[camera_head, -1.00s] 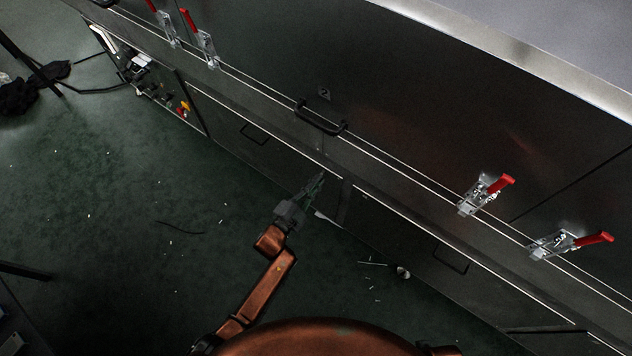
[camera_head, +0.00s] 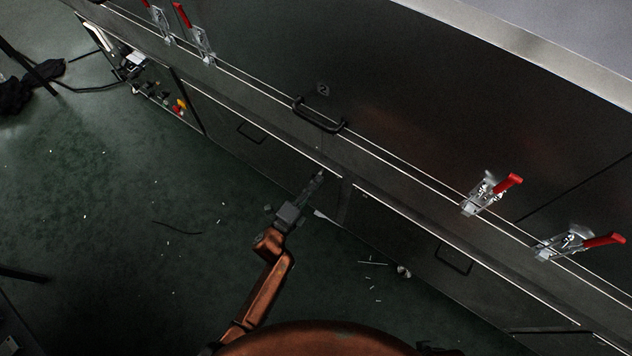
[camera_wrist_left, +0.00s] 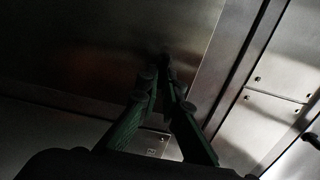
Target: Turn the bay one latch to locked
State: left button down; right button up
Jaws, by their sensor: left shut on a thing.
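My left gripper (camera_head: 318,178) reaches from below to the front of the dark metal dryer, close to its lower rail by a vertical post (camera_head: 344,202). In the left wrist view its two green-dark fingers (camera_wrist_left: 168,82) come together at the tips on a small dark part. The fingers and shadow hide most of that part, so I cannot tell whether it is the bay one latch or how it is turned. My right gripper is not in view.
Red-handled clamps stand on the dryer's front at right (camera_head: 492,194) and upper left (camera_head: 195,35). A black bar handle (camera_head: 319,115) juts out above my left gripper. The green floor (camera_head: 110,220) is mostly open, with small scraps and a dark strip.

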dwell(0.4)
pick_arm(q)
jog(key=c, duration=2.1)
grip_release()
jog(key=v, duration=1.2)
